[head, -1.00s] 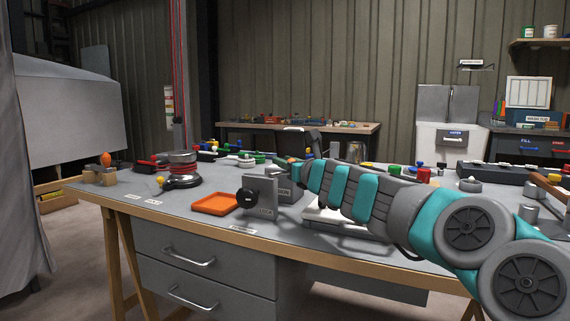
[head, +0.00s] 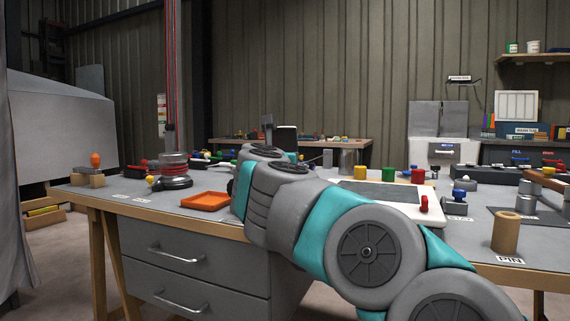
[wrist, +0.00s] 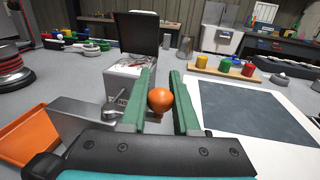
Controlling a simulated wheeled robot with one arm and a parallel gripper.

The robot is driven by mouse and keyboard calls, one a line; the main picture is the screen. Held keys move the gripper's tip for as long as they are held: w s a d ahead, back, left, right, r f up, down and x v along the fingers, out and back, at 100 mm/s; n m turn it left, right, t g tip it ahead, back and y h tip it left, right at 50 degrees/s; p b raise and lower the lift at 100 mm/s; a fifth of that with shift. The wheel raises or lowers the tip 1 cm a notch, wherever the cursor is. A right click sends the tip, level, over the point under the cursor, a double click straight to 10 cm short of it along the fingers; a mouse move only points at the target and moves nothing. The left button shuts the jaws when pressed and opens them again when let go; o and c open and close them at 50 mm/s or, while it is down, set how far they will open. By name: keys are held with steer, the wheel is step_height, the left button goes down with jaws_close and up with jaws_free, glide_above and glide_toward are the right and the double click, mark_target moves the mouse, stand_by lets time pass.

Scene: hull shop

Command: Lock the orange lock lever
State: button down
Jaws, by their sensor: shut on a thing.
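In the wrist view, the round orange knob (wrist: 160,100) of the lock lever sits between the two green fingers of my gripper (wrist: 160,104). The fingers are shut on it, one on each side. The lever's shaft below the knob is mostly hidden by the gripper body. Just beyond the fingers stands a grey box (wrist: 118,76) with a label and a raised dark lid (wrist: 138,32). In the head view, my arm hides the gripper and the orange knob; the dark lid (head: 287,140) shows above the arm.
An orange tray (head: 205,201) lies left of my arm, also in the wrist view (wrist: 22,135). A grey plate with a metal knob (wrist: 114,109) is close to the left finger. A white board with a dark panel (wrist: 250,115) lies at right. A red-ringed round device (head: 174,170) stands farther left.

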steer(key=shift+s+m+g+h, duration=0.25)
steer(key=shift+m+h, duration=0.3)
steer(key=shift+h, duration=0.3)
steer(key=shift+s+m+g+h, duration=0.15)
steer(key=shift+s+m+h, duration=0.1)
steer(key=shift+m+h, duration=0.45)
steer(key=shift+d+h, duration=0.1)
steer(key=shift+h, duration=0.15)
steer(key=c, duration=0.7)
jaws_free()
steer(key=shift+o, duration=0.2)
steer(key=v, duration=0.8)
steer(key=shift+b, duration=0.3)
steer(key=shift+r, duration=0.1)
